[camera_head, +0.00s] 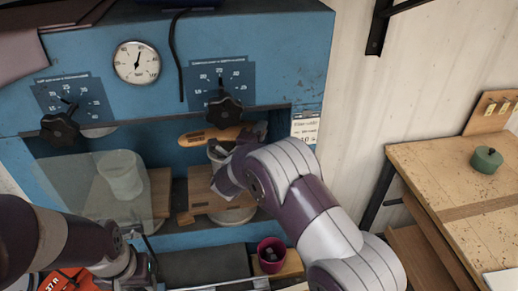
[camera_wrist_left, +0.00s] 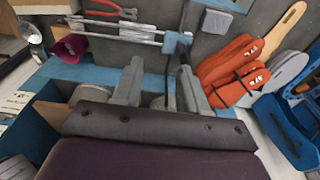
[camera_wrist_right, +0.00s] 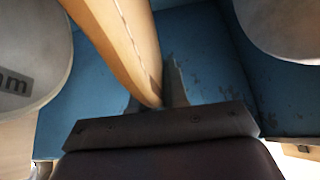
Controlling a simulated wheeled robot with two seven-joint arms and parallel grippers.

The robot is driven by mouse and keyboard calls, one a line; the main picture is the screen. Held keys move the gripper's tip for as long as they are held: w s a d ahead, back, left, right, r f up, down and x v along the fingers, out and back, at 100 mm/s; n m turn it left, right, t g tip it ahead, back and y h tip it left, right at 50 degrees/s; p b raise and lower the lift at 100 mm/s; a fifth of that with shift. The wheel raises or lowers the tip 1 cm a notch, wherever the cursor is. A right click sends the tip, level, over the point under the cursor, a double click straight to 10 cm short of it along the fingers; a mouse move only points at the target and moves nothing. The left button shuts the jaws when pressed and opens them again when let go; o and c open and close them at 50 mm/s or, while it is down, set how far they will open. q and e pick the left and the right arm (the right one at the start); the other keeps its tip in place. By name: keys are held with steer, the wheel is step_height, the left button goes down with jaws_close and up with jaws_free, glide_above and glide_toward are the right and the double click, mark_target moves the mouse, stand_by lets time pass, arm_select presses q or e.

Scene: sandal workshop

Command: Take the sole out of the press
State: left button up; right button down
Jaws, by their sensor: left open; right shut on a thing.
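The blue press (camera_head: 175,65) fills the upper left of the head view. A tan sole (camera_head: 209,136) lies across the upper part of its right opening. My right gripper (camera_head: 247,136) reaches into this opening and is shut on the sole's right end. The right wrist view shows the stitched edge of the sole (camera_wrist_right: 125,40) running down into the jaws, partly hiding the fingers. My left gripper (camera_head: 143,272) is low in front of the press, at the head view's bottom edge. In the left wrist view its fingers (camera_wrist_left: 162,88) are apart and empty.
A clear guard (camera_head: 95,185) covers the left opening. A wooden block (camera_head: 203,195) sits below the sole. A magenta cup (camera_head: 271,254) stands in front of the press. Orange soles (camera_wrist_left: 228,72) and red pliers (camera_wrist_left: 105,12) lie near my left gripper. A wooden table (camera_head: 470,215) stands right.

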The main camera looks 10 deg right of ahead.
steer(key=shift+s+r+b, duration=0.1)
steer(key=shift+r+b, duration=0.3)
steer(key=shift+r, duration=0.15)
steer(key=s+b, duration=0.7)
steer(key=s, duration=1.2)
steer(key=shift+s+d, duration=0.2)
